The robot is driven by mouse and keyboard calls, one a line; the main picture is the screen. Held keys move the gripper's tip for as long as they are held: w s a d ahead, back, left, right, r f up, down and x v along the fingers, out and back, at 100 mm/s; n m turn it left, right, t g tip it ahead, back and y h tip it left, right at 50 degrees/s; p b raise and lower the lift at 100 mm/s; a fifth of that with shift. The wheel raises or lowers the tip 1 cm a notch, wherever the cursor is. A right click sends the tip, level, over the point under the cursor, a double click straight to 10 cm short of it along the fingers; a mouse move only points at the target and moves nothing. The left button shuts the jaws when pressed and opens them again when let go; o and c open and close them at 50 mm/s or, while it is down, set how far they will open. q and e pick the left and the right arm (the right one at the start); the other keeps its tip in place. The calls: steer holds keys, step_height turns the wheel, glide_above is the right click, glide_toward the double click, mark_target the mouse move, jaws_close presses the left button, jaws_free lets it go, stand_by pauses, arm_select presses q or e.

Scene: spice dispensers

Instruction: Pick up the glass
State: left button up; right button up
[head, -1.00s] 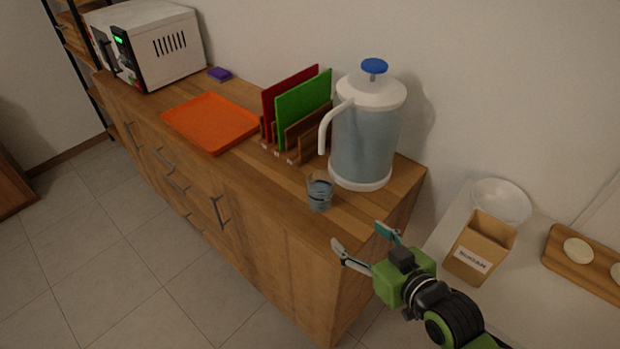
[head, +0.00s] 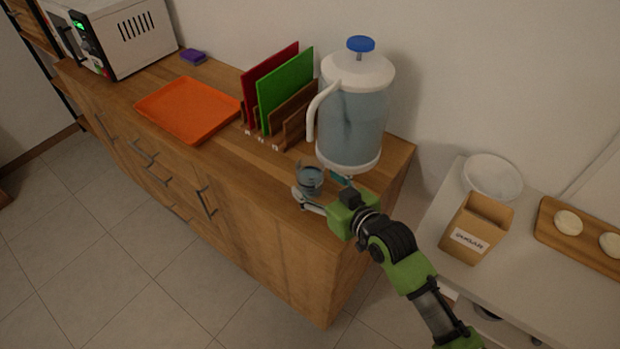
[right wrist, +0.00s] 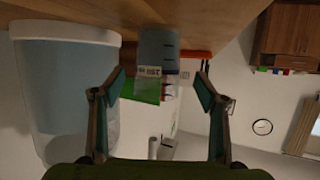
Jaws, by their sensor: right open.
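The glass (head: 310,179) is a small clear tumbler with bluish contents and dark markings. It stands near the right end of the wooden cabinet top, in front of the large pitcher. My right gripper (head: 319,187) is open at the glass, with one finger to its left and the other to its right. In the right wrist view, which is upside down, the glass (right wrist: 158,62) appears centred between the two open fingers (right wrist: 160,86), with a gap on each side. How deep it sits between them is unclear. My left gripper is not in view.
The pitcher (head: 352,115) with a blue knob stands close behind the glass. A rack with red and green boards (head: 285,90) and an orange tray (head: 190,108) are farther left. The cabinet's front edge is near. A labelled box (head: 475,228) stands on the white counter at right.

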mark_target(305, 172)
steer(key=x, duration=0.5)
steer(key=shift+d+p, duration=0.15)
steer(key=shift+p, duration=0.2)
steer(key=shift+r, duration=0.1)
steer(key=c, duration=1.5)
